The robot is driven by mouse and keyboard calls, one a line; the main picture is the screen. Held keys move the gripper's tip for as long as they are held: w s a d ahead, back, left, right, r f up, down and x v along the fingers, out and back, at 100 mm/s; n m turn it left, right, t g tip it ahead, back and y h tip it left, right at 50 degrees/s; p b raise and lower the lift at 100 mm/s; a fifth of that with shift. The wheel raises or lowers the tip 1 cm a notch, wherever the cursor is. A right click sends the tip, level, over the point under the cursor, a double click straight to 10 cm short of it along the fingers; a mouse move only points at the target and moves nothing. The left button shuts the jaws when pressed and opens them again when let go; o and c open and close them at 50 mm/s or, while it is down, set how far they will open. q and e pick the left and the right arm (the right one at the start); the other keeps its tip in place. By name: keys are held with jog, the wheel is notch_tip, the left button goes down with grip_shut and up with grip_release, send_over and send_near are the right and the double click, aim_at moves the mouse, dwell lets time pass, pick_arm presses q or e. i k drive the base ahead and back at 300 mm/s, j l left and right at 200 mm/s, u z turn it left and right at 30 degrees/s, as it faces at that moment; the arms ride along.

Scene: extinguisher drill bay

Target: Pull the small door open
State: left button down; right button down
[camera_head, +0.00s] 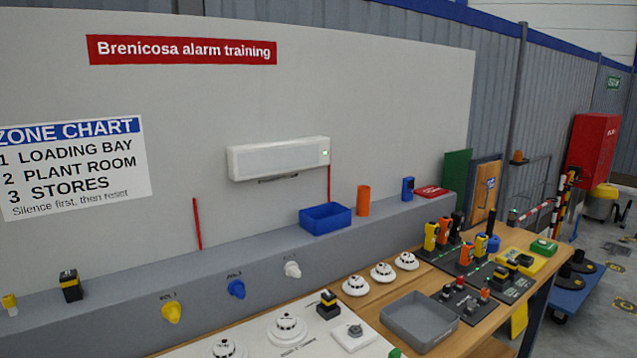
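Neither of my grippers is in view. No small door can be made out for certain. A white box-shaped unit (279,157) is fixed on the pale wall panel, with a green light at its right end and a thin dark bar below its lower edge. A brown board (482,192) with a blue sticker stands at the far right end of the ledge, beside a green board (454,182). A tall red cabinet (592,150) stands farther back on the right; no open gap shows on it.
A blue bin (325,219) and an orange cup (363,201) stand on the grey ledge (270,247). The table below holds a grey tray (419,318), several white detectors (355,286) and yellow and orange handheld devices (431,237). A blue trolley (572,290) stands on the floor at right.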

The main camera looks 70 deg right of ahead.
aim_at(488, 174)
jog(key=z, duration=3.25)
jog(key=i+l+z, duration=0.4)
jog(key=i, duration=0.15)
jog(key=i+l+z, duration=0.3)
jog(key=i, duration=0.6)
jog(key=i+l+z, duration=0.1)
jog(key=i+z, duration=0.2)
jog(key=i, duration=0.55)
jog(key=i+u, duration=0.4)
jog(key=i+l+u, duration=0.2)
jog(key=u, duration=0.25)
jog(key=i+l+u, duration=0.2)
jog(key=u, duration=0.2)
jog(key=i+l+u, duration=0.25)
jog(key=u, duration=0.2)
jog(key=l, duration=0.1)
